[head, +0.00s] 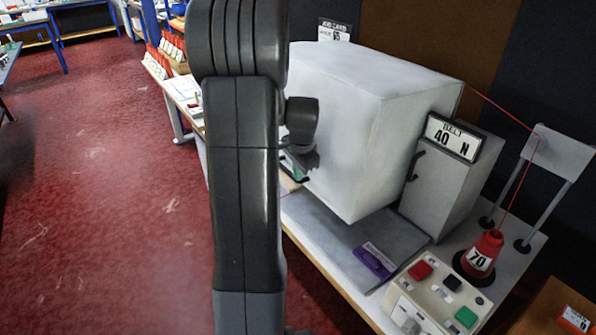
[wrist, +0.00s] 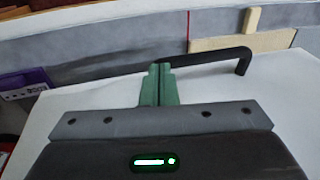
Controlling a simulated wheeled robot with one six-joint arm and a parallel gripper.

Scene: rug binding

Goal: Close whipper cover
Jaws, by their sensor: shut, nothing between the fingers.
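A large white box-shaped cover (head: 345,85) stands over a grey slab (head: 335,240) on the bench in the head view. In the wrist view, a white panel (wrist: 275,95) carries a black bar handle (wrist: 215,63). My gripper (wrist: 158,70) has its green fingers together and empty, overlapping the handle's left end in the picture; contact is not clear. In the head view my gripper (head: 295,168) is at the cover's left side, partly hidden behind my own arm.
A grey cabinet (head: 440,185) with a "BELT 40 N" sign stands right of the cover. A red cone (head: 483,252) marked 70 and a button box (head: 440,297) are at the bench's front right. A purple item (head: 374,259) lies on the slab. Red floor (head: 100,200) is open at left.

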